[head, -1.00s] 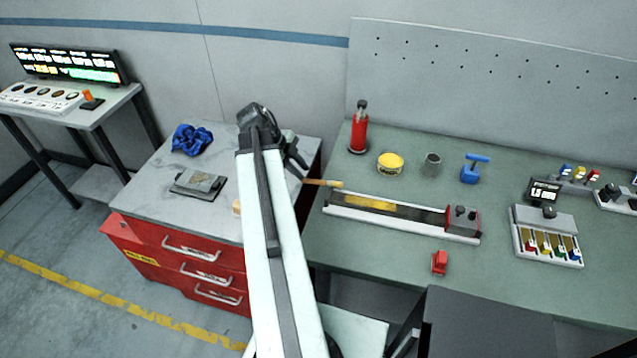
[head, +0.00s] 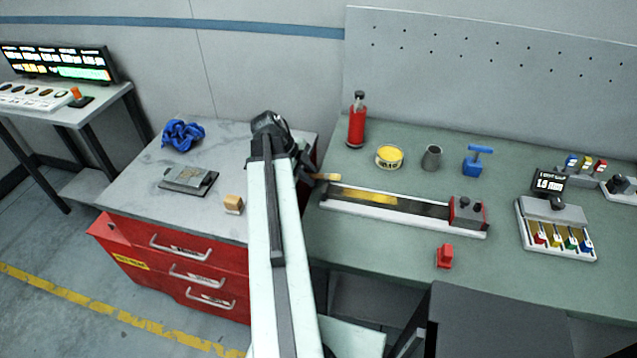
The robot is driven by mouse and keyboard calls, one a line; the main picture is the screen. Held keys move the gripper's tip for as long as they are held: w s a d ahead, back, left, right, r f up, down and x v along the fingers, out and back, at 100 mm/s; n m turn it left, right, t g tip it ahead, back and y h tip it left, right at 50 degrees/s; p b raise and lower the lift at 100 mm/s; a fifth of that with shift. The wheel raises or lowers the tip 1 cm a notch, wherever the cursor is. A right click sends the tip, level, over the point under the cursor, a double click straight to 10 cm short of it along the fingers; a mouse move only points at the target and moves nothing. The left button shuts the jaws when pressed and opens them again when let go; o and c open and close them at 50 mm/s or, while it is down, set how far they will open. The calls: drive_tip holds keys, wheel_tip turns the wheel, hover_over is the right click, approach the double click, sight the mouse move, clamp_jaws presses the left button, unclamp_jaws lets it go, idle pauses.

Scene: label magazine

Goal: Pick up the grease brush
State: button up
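The grease brush (head: 328,177) has a thin orange-brown handle and a paler tip. It lies near the left edge of the green bench (head: 400,283), behind the left end of a long white-edged rail, with its tip to the right. My gripper (head: 309,172) is dark and points down and to the right, at the left end of the brush handle. It overlaps that end in the picture. My own arm and wrist hide part of the fingers, so I cannot tell whether they touch the handle or are open or shut.
Behind the brush stand a red bottle (head: 356,122), a yellow tin (head: 389,156) and a grey cup (head: 431,158). The rail (head: 410,214) lies just in front. The left cabinet top holds a blue cloth (head: 182,134), a grey plate device (head: 189,180) and a tan block (head: 233,204).

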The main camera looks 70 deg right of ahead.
drive_tip(key=shift+r, duration=0.1)
clamp_jaws()
